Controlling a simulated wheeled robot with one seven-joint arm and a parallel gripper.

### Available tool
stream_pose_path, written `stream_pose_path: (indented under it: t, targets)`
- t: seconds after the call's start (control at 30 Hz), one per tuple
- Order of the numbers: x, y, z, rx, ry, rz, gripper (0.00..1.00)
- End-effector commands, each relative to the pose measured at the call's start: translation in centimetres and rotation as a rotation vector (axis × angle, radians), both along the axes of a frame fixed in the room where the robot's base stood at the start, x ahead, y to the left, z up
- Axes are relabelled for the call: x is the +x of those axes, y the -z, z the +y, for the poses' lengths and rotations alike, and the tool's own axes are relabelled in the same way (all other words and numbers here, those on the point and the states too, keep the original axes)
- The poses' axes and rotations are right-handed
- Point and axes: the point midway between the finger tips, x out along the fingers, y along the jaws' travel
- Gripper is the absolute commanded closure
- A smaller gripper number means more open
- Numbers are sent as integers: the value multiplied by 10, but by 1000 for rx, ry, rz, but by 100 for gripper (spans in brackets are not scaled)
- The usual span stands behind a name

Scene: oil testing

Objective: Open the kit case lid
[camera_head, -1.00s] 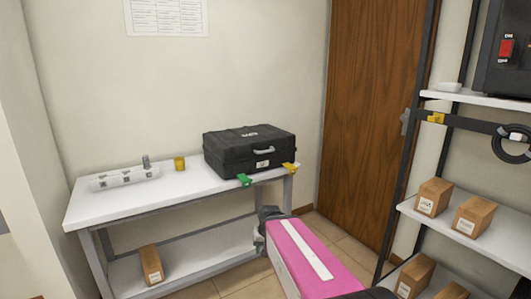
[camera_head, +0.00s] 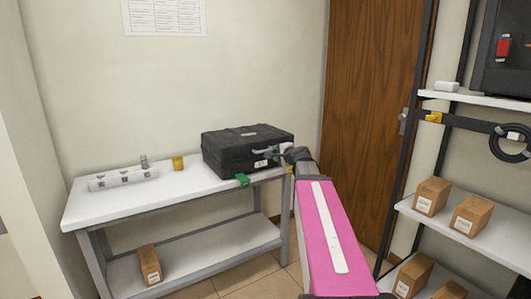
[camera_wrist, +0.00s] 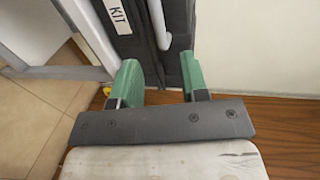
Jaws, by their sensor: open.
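The black kit case (camera_head: 232,157) lies shut on the white table, its lid (camera_head: 250,136) down. My gripper (camera_head: 285,150) is at the right end of the case's front, by the grey handle. In the wrist view, the two green fingers (camera_wrist: 161,68) are open and empty, facing the case front. The case (camera_wrist: 135,44), its KIT label (camera_wrist: 118,15) and its light handle (camera_wrist: 157,22) show just beyond the fingertips. The handle's end lies ahead of the gap between them.
A white rack (camera_head: 124,179) and a yellow cup (camera_head: 178,163) stand left on the table (camera_head: 90,205). A box (camera_head: 150,265) sits on its lower shelf. A shelf unit with boxes (camera_head: 432,196) is at the right, before a wooden door (camera_head: 375,110).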

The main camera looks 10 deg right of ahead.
Motion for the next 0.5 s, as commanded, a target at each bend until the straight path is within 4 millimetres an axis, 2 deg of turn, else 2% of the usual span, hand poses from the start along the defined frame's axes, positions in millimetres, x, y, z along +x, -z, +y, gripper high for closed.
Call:
stream_pose_path:
  t: [0.17, 0.5]
  targets:
    - [21, 5, 6, -2, -3, 1, 59]
    - [76, 18, 24, -3, -4, 3, 59]
